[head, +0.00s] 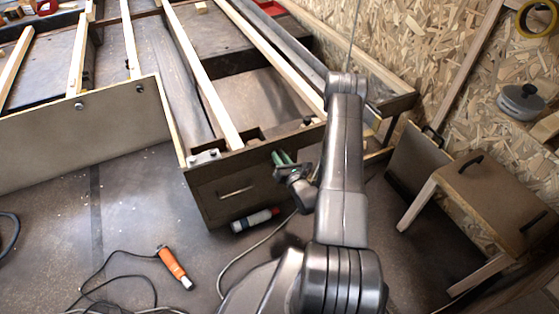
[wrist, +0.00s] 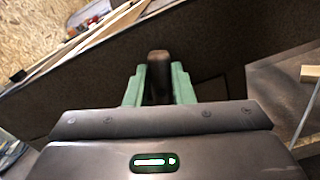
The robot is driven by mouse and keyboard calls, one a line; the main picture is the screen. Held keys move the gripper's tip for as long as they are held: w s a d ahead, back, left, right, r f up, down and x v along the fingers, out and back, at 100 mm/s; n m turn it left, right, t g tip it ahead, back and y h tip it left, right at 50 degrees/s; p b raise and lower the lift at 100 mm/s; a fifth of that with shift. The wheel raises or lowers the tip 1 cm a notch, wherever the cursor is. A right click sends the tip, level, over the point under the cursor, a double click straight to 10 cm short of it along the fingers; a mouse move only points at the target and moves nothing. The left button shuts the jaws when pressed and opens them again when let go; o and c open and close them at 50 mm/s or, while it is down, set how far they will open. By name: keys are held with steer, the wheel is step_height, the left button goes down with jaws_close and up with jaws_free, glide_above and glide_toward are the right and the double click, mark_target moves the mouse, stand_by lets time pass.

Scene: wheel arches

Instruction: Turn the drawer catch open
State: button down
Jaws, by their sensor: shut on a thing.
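The brown drawer front (head: 233,190) with a pale slot-like handle (head: 236,193) is in the middle of the head view, under a slatted wooden frame. My gripper (head: 280,157) reaches the upper right part of this front from the right. In the wrist view, the green fingers of my gripper (wrist: 159,82) are shut on a dark upright catch (wrist: 159,66), one finger on each side. The dark board face (wrist: 100,75) lies behind it. In the head view the catch is hidden by my fingers, so its angle there cannot be told.
An orange-handled tool (head: 174,267) with a black cable lies at the front left. A wooden bench-like piece (head: 488,195) stands at right. Open floor lies left of the drawer.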

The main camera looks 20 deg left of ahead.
steer(key=shift+w+d+f+m+b, duration=0.3)
steer(key=shift+m+b, duration=0.4)
steer(key=shift+m, duration=1.65)
steer(key=shift+w+d+f+m+b, duration=0.1)
steer(key=shift+f+m+b, duration=0.45)
steer(key=shift+m, duration=1.75)
steer(key=shift+w+d+f+m+b, duration=0.15)
steer(key=shift+m+b, duration=0.65)
steer(key=shift+m, duration=1.85)
steer(key=c, duration=1.2)
jaws_free()
steer(key=shift+c, duration=0.2)
steer(key=p+v, duration=0.3)
steer(key=v, duration=1)
steer(key=shift+s+d, duration=0.2)
steer(key=shift+s, duration=0.1)
